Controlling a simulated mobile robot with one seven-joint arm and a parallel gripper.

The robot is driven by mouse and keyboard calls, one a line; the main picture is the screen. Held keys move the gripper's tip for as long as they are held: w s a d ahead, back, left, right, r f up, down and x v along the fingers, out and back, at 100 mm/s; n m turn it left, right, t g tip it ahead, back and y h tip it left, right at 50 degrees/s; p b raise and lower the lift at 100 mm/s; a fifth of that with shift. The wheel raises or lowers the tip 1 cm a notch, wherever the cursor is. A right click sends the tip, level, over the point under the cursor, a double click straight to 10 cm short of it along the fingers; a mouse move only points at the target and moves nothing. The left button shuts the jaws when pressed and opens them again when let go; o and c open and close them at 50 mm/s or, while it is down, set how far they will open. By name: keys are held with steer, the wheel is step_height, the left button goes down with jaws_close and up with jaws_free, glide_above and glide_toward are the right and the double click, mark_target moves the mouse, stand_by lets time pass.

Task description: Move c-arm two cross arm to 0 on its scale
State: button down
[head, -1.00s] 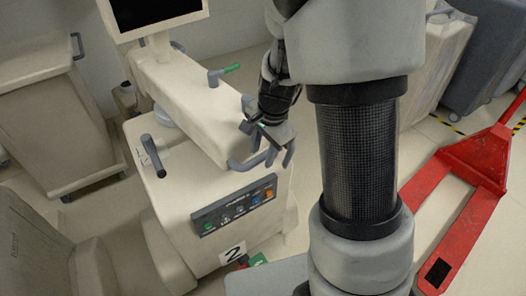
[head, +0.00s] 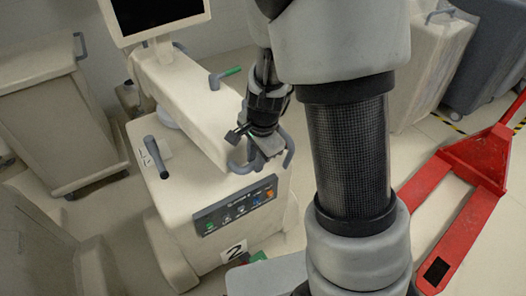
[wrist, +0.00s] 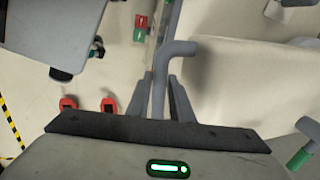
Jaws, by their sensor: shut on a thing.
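C-arm two (head: 230,190) is a beige cart with the number 2 on its base. Its cross arm (head: 190,105) is a long beige beam slanting from the screen toward my gripper. A grey bent handle (head: 288,150) sits at the beam's near end. My gripper (head: 262,152) is at this handle; in the wrist view its fingers (wrist: 159,98) stand either side of the grey handle bar (wrist: 178,48), shut on it. A green-tipped lever (head: 224,76) rises beside the beam. Small marks show by a grey lever (head: 156,158) at the left; no scale figures are readable.
A control panel (head: 235,205) with coloured buttons is on the cart's front. A red pallet jack (head: 470,170) stands at the right. Covered carts stand at left (head: 55,120) and back right (head: 435,60).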

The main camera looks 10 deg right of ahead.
mark_target(242, 169)
steer(key=shift+m, duration=0.3)
steer(key=shift+s+a+p, duration=0.3)
steer(key=shift+a, duration=0.45)
steer(key=shift+s+a+p, duration=0.25)
steer(key=shift+a+p, duration=0.05)
steer(key=shift+a, duration=0.45)
steer(key=shift+s+a+p, duration=0.3)
steer(key=shift+a, duration=0.45)
steer(key=c, duration=1.7)
jaws_free()
steer(key=shift+c, duration=0.2)
steer(key=shift+o, duration=0.6)
steer(key=shift+w+d, duration=0.1)
steer(key=shift+d, duration=0.1)
steer(key=shift+r, duration=0.25)
steer(key=s+d+r+p, duration=0.1)
steer(key=s+r+p, duration=0.2)
steer(key=r, duration=1.3)
steer(key=shift+r+p, duration=0.3)
steer(key=shift+p, duration=0.05)
